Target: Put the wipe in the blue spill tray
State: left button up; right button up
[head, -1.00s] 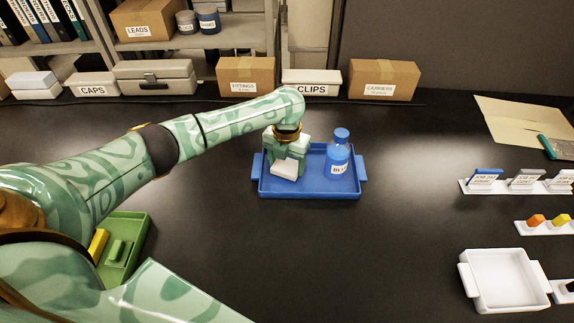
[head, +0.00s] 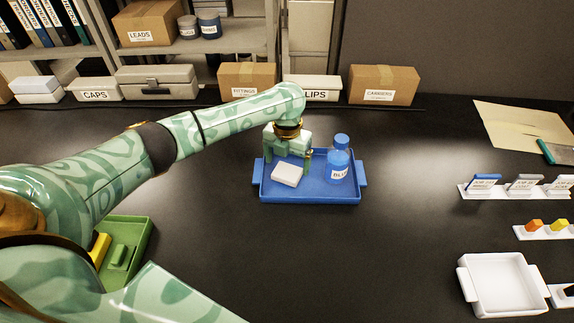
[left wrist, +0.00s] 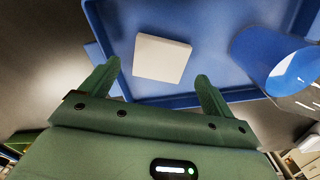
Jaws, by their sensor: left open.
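The white wipe (head: 286,174) lies in the left part of the blue spill tray (head: 310,198). In the left wrist view the wipe (left wrist: 161,58) rests on the tray floor (left wrist: 205,20), apart from both fingers. My left gripper (head: 288,157) is open and empty, just behind and above the wipe in the head view; its spread fingers also show in the left wrist view (left wrist: 157,80). A blue bottle (head: 340,160) stands upright in the right part of the tray. My right gripper is not in view.
A green tray (head: 128,250) with a yellow item is at the left, partly behind my arm. A white tray (head: 500,312) sits at the front right, with labelled racks (head: 510,192) beyond it. Boxes (head: 383,85) line the back. The table's middle front is clear.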

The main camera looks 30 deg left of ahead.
aim_at(287, 172)
pick_arm(q)
notch_tip(287, 172, up, 9)
jog(key=p, duration=0.2)
dwell(0.3)
jog(key=shift+f, duration=0.1)
